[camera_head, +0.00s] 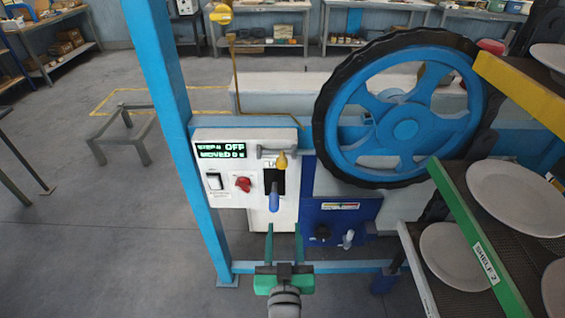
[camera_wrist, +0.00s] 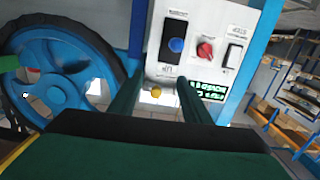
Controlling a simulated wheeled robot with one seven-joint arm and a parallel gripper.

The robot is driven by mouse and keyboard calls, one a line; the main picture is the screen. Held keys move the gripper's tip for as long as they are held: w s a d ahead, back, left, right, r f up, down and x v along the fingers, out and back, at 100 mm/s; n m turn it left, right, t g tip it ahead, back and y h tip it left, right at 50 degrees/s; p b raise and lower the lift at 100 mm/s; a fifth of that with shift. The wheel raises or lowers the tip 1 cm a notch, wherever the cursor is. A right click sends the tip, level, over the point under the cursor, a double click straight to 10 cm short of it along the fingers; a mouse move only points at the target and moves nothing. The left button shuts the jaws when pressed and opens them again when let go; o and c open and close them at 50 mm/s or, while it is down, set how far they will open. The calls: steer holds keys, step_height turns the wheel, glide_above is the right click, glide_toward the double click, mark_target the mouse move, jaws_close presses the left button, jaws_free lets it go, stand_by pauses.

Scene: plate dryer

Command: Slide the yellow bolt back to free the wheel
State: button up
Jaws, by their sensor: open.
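The yellow bolt knob (camera_head: 282,160) sits at the upper right of the white control panel (camera_head: 222,140), on a short grey bar close to the wheel's rim. The large blue wheel (camera_head: 405,122) with a black tyre stands right of the panel. My gripper (camera_head: 284,230) is open and empty, below the panel, with its two green fingers pointing up toward it. In the wrist view the picture is turned over; the yellow knob (camera_wrist: 156,92) appears between the fingers, apart from them as far as I can tell. The wheel (camera_wrist: 55,95) is at the left there.
A blue post (camera_head: 165,90) stands at left. Shelves with plates (camera_head: 455,256) crowd the right. Floor at left is mostly free.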

glide_toward(282, 166)
steer(key=shift+t, duration=0.3)
steer(key=w, duration=1.1)
steer(key=shift+w+f, duration=0.2)
steer(key=shift+w, duration=0.05)
steer(key=shift+c, duration=0.4)
jaws_close()
